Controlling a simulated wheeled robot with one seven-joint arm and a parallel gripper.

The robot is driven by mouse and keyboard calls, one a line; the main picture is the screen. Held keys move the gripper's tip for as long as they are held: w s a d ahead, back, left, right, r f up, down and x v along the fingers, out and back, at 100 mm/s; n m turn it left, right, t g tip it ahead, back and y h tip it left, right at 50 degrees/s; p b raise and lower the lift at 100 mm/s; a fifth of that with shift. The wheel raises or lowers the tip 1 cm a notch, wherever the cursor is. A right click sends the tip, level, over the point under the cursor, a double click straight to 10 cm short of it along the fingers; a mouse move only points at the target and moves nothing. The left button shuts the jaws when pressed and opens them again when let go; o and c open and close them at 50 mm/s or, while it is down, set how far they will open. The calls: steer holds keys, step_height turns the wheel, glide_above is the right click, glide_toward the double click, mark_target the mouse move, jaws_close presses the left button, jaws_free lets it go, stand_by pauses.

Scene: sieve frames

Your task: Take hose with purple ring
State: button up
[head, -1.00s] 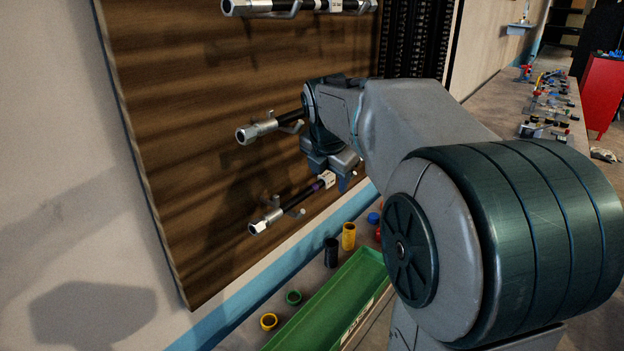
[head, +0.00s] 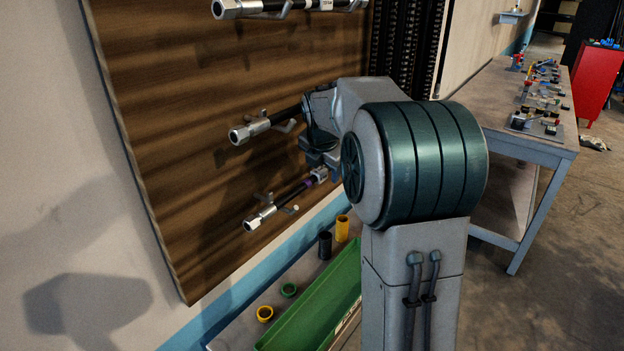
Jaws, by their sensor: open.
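The hose with the purple ring (head: 289,196) is the lowest hose on the brown wooden board. It is a dark hose with a silver fitting at its lower left end and lies tilted on small hooks. Its purple ring (head: 309,182) and a pale label show near its upper right end. My gripper (head: 322,162) is at that upper right end, just above the label in the picture. My own arm hides much of the gripper and the far end of the hose. The jaws are open, and I cannot tell whether they touch the hose.
Another hose (head: 262,127) hangs above, close to my wrist, and a third (head: 280,7) at the top. Below, a bench holds a green tray (head: 318,305), a black cup (head: 325,245), a yellow cup (head: 342,228) and rings. A cluttered table (head: 500,100) stands at right.

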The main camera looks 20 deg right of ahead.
jaws_close()
steer(key=shift+r, duration=0.1)
